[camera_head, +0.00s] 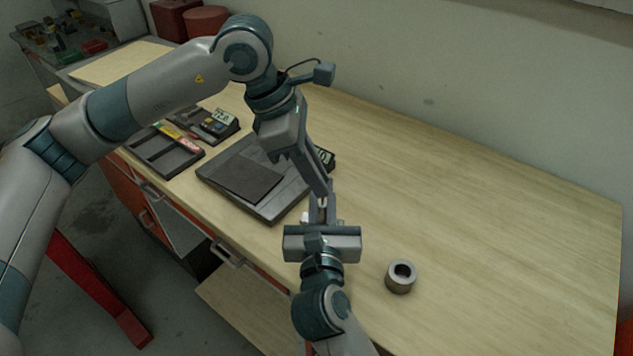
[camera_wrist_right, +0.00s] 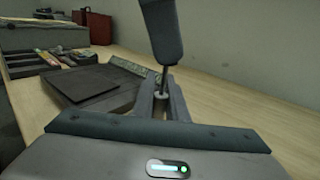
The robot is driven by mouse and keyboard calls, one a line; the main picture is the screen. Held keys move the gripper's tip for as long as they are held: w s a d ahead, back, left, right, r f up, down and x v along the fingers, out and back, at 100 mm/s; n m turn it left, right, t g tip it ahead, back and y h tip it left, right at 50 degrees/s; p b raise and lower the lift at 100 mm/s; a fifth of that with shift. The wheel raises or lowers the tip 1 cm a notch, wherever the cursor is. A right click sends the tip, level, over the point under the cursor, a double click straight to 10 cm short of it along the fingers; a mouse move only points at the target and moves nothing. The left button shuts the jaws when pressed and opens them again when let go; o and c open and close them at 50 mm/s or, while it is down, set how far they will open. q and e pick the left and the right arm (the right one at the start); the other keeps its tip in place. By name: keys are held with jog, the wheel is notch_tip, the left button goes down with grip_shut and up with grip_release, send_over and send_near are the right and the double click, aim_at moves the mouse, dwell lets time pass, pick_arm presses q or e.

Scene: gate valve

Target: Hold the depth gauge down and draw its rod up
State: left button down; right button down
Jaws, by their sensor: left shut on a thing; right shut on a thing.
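The depth gauge is mostly hidden by my grippers in the head view. In the right wrist view, the gauge's thin dark rod (camera_wrist_right: 163,82) stands nearly upright, with a small pale round part at its foot between my right fingers. My left gripper (camera_head: 323,194) reaches down from above and is shut on the upper end of the rod; its dark finger (camera_wrist_right: 161,32) shows in the right wrist view. My right gripper (camera_head: 321,212) comes in from the front, below the left one, and is shut on the lower part of the gauge. Its two fingers (camera_wrist_right: 164,100) show in the right wrist view.
A grey metal ring (camera_head: 401,277) stands on the wooden bench (camera_head: 480,215) to the right of my right gripper. A dark flat plate (camera_head: 250,180) lies left of the grippers, with a compartment tray (camera_head: 165,150) beyond. The right side of the bench is clear.

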pick_arm(q)
jog(key=shift+r, duration=0.2)
pick_arm(e)
jog(key=shift+f, duration=0.15)
pick_arm(q)
jog(key=c, duration=1.7)
grip_release()
jog(key=shift+o, duration=0.2)
jog(key=v, duration=1.2)
jog(key=shift+a, duration=0.1)
pick_arm(e)
jog(key=c, duration=1.7)
grip_release()
jog(key=shift+s, duration=0.15)
